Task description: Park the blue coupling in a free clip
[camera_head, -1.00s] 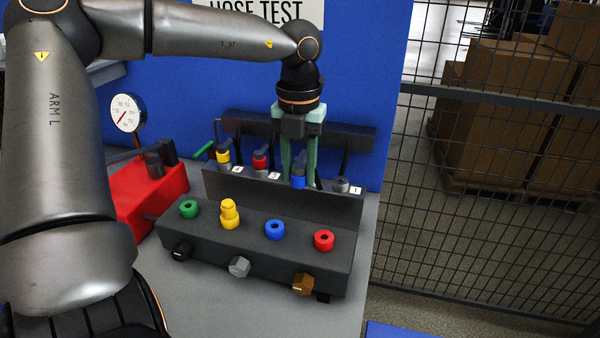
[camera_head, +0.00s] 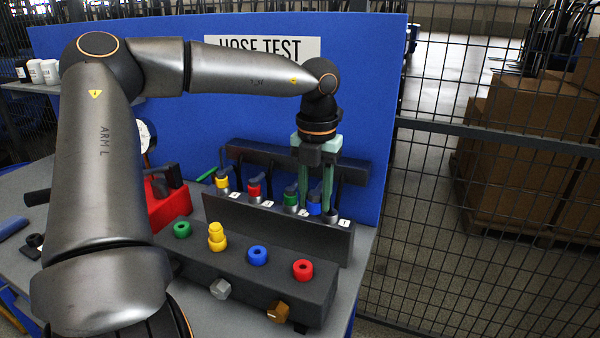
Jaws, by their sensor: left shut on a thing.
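My left gripper (camera_head: 315,195) points down at the right part of the clip rack (camera_head: 310,238), shut on the blue coupling (camera_head: 314,207). The coupling hangs between its fingers. It is just right of the green coupling (camera_head: 291,199) and close to a dark grey end piece (camera_head: 333,213) at the right end, partly hidden by a finger. I cannot tell whether the blue coupling touches a clip. A yellow coupling (camera_head: 222,181) and a red coupling (camera_head: 254,189) stand further left along the rack. My right gripper is not in view.
The dark manifold block (camera_head: 235,265) in front carries a green port (camera_head: 182,230), a yellow stacked piece (camera_head: 216,237), a blue port (camera_head: 257,255) and a red port (camera_head: 302,270). A blue panel (camera_head: 370,80) stands behind, a mesh fence (camera_head: 480,200) to the right.

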